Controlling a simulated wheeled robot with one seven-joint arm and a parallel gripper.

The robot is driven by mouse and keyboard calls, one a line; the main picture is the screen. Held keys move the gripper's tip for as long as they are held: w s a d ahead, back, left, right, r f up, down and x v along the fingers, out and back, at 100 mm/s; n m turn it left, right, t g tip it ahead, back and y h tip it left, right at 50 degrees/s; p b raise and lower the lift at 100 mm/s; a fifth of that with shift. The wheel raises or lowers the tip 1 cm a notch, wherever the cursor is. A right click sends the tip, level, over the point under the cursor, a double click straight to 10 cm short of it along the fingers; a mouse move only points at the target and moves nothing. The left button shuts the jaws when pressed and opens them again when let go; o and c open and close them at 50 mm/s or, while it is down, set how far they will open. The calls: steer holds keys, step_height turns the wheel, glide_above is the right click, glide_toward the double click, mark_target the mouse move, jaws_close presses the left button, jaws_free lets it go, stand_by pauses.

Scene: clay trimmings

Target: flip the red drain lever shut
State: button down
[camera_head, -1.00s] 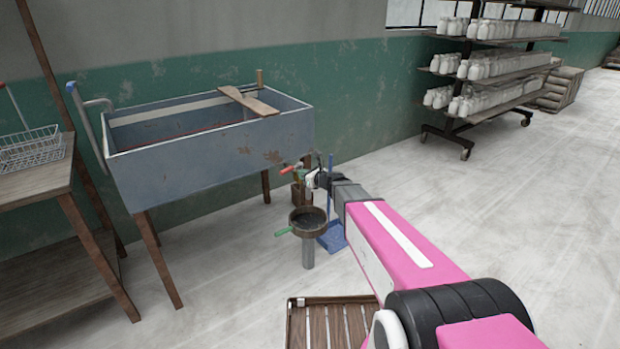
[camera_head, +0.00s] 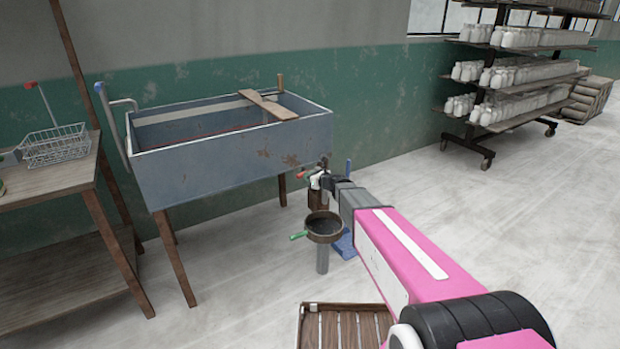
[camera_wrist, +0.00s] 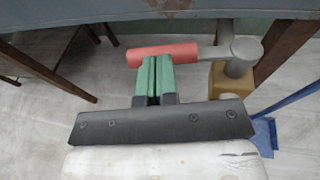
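The red drain lever (camera_wrist: 162,53) lies roughly level across the wrist view, below the sink's edge. Its grey metal arm runs right to a round grey valve part (camera_wrist: 240,55). In the head view the lever shows as a small red spot (camera_head: 301,175) under the right end of the blue-grey sink (camera_head: 230,160). My gripper (camera_wrist: 152,78) has its two green fingers side by side with only a thin gap, nothing seen between them. Their tips are at the lever's near side; I cannot tell whether they touch. The gripper is small in the head view (camera_head: 317,180).
A round pan with a green handle (camera_head: 324,227) stands on a post below my arm. A blue dustpan (camera_wrist: 264,136) is at the right. A slatted wooden crate (camera_head: 345,312) lies in front. A wooden table (camera_head: 50,180) stands left.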

steer(key=shift+w+a, duration=0.45)
steer(key=shift+a, duration=0.35)
